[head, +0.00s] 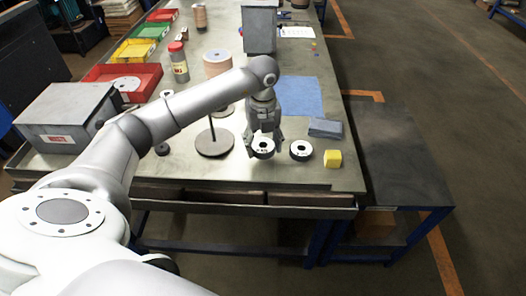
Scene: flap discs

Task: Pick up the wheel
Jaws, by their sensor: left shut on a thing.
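My left gripper (264,139) points down over the near part of the metal table. It is shut on a small black wheel with a pale face (263,148). I cannot tell whether this wheel still touches the table. A second wheel (301,150) of the same look lies flat on the table just to the right, apart from the gripper. Another small dark disc (162,149) lies to the left, beside my arm. My right gripper is not in view.
A yellow cube (332,158) and a grey block (325,128) sit at the right. A round stand with a rod (214,142) is left of the gripper. A blue cloth (299,96) lies behind. Red, green and yellow trays and a grey box (70,112) line the left.

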